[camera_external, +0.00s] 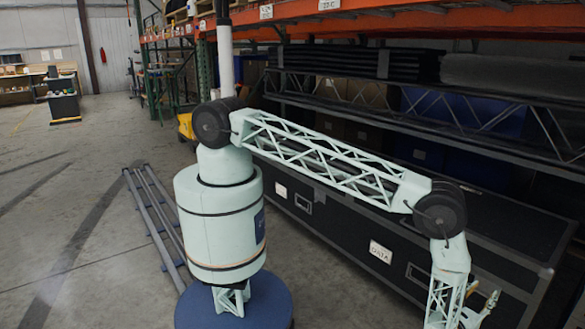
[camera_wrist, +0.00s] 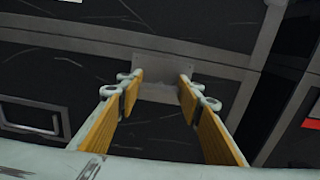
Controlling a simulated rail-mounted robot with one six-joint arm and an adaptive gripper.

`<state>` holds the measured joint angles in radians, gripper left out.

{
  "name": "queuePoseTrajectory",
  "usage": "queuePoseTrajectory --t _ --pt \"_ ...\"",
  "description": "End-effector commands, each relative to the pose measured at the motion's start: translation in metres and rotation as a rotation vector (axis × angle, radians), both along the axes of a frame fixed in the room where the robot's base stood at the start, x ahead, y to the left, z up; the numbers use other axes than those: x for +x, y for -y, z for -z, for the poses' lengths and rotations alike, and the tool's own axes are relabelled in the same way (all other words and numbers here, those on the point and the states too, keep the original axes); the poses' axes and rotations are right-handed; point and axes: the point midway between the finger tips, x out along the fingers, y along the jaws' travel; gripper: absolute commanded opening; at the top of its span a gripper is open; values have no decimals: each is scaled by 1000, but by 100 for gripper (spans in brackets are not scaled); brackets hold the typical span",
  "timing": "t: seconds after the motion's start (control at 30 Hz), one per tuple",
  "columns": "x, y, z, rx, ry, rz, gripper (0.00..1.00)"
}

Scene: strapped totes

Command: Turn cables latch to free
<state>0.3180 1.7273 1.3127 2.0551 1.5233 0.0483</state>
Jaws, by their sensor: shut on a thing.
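My gripper (camera_wrist: 161,82) is in the wrist view, its two fingers with orange-tan pads reaching to a black case front. A grey metal latch plate (camera_wrist: 165,70) on the case lies between the fingertips, and the gripper is shut on this latch. The part gripped is small and dim, so its turn angle cannot be told. In the external view my gripper (camera_external: 478,308) is low at the right, partly cut off by the bottom edge, and the latch is not visible there. No label reading "cables" can be made out.
A long black case (camera_external: 330,222) with a label reading DATA (camera_external: 380,251) and recessed handles stands under orange shelving (camera_external: 400,22). A recessed handle (camera_wrist: 32,117) shows left of my fingers. Grey rails (camera_external: 155,225) lie on the floor. Open floor lies at the left.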

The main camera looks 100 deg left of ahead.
Motion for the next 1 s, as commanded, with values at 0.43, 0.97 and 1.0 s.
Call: queuePoseTrajectory --t 0.43,0.97,1.0 --pt "0 -1 0 -171 165 0 23" --pt "-1 -2 1 -465 447 0 23" --pt "-1 -2 1 -486 468 0 23"
